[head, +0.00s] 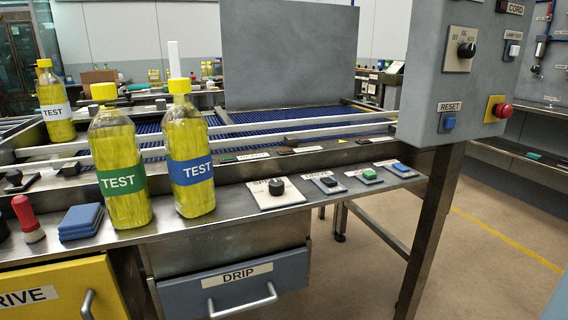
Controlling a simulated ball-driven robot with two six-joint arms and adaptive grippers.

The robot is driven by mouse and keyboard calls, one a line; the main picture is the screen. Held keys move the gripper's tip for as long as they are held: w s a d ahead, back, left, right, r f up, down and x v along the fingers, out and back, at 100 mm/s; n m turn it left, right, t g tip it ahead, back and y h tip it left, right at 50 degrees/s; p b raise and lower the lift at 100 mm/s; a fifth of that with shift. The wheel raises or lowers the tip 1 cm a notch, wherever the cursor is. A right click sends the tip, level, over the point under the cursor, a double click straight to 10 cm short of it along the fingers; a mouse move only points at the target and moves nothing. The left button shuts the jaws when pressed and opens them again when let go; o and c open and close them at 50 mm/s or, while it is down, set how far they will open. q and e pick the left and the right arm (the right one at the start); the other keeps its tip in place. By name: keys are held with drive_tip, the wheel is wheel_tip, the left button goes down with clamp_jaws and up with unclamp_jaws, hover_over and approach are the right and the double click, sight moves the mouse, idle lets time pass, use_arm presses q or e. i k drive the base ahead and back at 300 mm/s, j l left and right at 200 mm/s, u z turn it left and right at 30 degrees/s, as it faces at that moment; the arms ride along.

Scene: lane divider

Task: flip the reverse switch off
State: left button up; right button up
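No label clearly reading "reverse" can be made out. A small black switch on a pale plate (328,183) sits on the front ledge, right of a dial plate (283,193) with a black knob. Its label is too small to read, so I cannot tell whether it is the reverse switch or how it is set. Beside it on the ledge are a green button (369,174) and a blue button (400,167), also with small labels. Neither of my grippers is in view.
Two yellow TEST bottles, one green-labelled (119,180) and one blue-labelled (189,170), stand left of the dial. Blue pads (81,221) lie further left. A grey control box (470,65) with RESET and red buttons hangs at right. The DRIP drawer (232,288) is below.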

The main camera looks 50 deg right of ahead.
sight(401, 168)
drive_tip(key=z, duration=2.35)
